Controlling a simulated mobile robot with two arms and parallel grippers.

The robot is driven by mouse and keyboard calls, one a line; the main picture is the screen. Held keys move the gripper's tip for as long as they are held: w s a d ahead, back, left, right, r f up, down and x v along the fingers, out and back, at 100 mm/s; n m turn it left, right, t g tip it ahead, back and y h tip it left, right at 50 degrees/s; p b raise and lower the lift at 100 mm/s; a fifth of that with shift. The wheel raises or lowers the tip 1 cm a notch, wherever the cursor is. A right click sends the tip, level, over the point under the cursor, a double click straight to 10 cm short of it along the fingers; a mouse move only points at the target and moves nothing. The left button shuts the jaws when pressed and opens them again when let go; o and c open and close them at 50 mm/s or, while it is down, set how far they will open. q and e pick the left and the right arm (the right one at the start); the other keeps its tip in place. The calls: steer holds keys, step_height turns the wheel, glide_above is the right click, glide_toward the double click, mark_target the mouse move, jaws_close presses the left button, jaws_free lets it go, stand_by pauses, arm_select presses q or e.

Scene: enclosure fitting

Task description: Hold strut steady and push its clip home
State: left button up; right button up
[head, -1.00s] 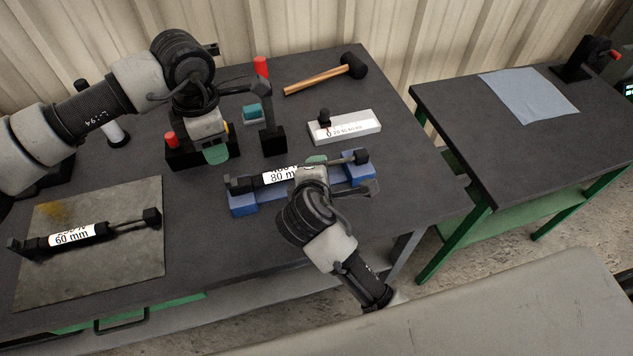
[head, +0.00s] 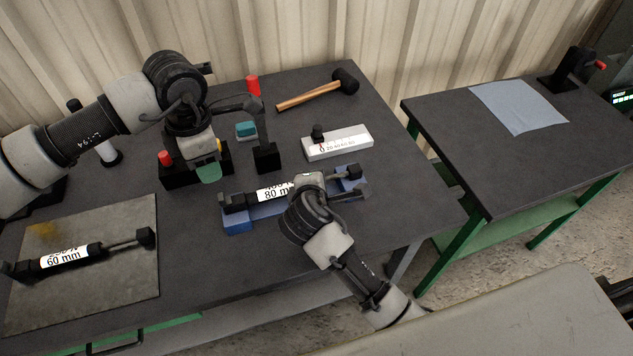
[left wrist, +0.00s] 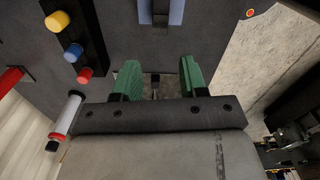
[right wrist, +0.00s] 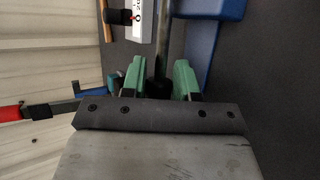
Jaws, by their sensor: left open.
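The strut labelled 80 mm (head: 274,193) lies in a blue cradle (head: 238,225) in the middle of the bench in the head view. My right gripper (head: 312,182) is down over the strut, right of its label. In the right wrist view its green fingers (right wrist: 161,78) stand on either side of the strut's rod (right wrist: 163,35) and a black part; whether they press on it I cannot tell. My left gripper (head: 208,172) is open, left of the cradle and above the bench. Its green fingers (left wrist: 158,80) have a gap between them. I cannot make out the clip.
A black rack (left wrist: 72,45) with yellow, blue and red pegs is close to my left gripper. A 60 mm strut (head: 75,257) lies on a grey mat (head: 90,310).

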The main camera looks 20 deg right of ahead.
arm_select(q)
steer(key=shift+f, duration=0.1)
jaws_close()
steer(key=shift+s+f+n+g+h, duration=0.3)
steer(key=shift+f+n+g+h, duration=0.3)
steer(key=shift+h, duration=0.2)
steer(key=a+f+n+h, duration=0.2)
steer(key=a+n+h, duration=0.2)
steer(key=a+n, duration=0.1)
steer(key=a+f+n+t+h, duration=0.1)
steer(key=a+f+n+h, duration=0.1)
steer(key=a+n+h, duration=0.2)
steer(key=a+f+n+t+h, duration=0.1)
steer(key=a+f+n+h, duration=0.1)
steer(key=a+n+h, duration=0.3)
steer(key=shift+s+a+n, duration=0.1)
steer(key=shift+a+n, duration=0.5)
steer(key=shift+a, duration=0.8)
